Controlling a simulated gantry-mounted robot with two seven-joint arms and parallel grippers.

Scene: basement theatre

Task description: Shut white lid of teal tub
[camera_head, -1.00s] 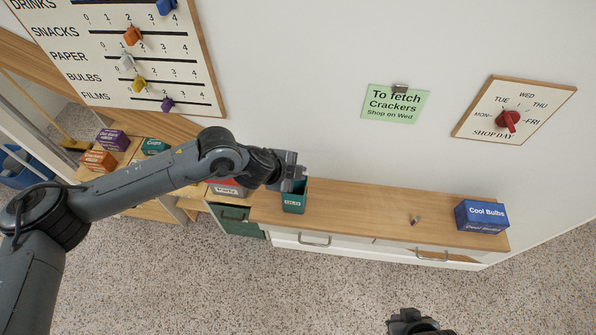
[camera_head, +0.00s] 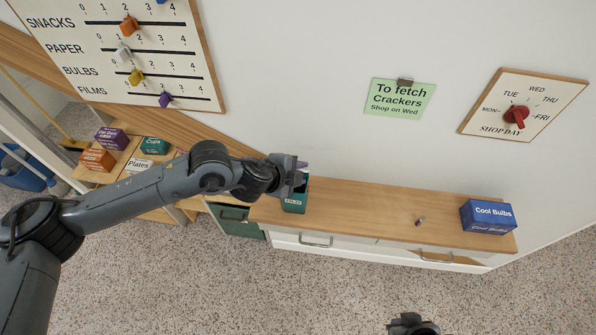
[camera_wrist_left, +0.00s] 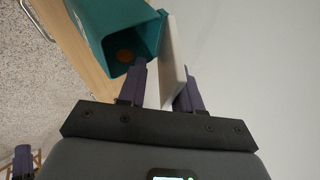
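The teal tub (camera_head: 294,201) stands at the left end of the wooden counter, against the wall. In the left wrist view the tub (camera_wrist_left: 92,18) shows its open mouth, with a brown round thing inside. The white lid (camera_wrist_left: 174,60) stands raised at the tub's side, seen nearly edge-on. My left gripper (camera_head: 298,176) is at the tub's top. In the wrist view its two purple-grey fingers (camera_wrist_left: 163,88) are apart, one by the tub's rim, the other beyond the lid. A gap shows between the lid and the rim-side finger. My right gripper (camera_head: 412,324) is partly visible at the bottom edge.
A blue Cool Bulbs box (camera_head: 487,216) and a small dark-and-light object (camera_head: 420,221) lie on the counter (camera_head: 360,205). Its middle is clear. Several boxes, including a Plates box (camera_head: 138,166), stand on the lower shelf at left. A slider board (camera_head: 130,55) hangs above.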

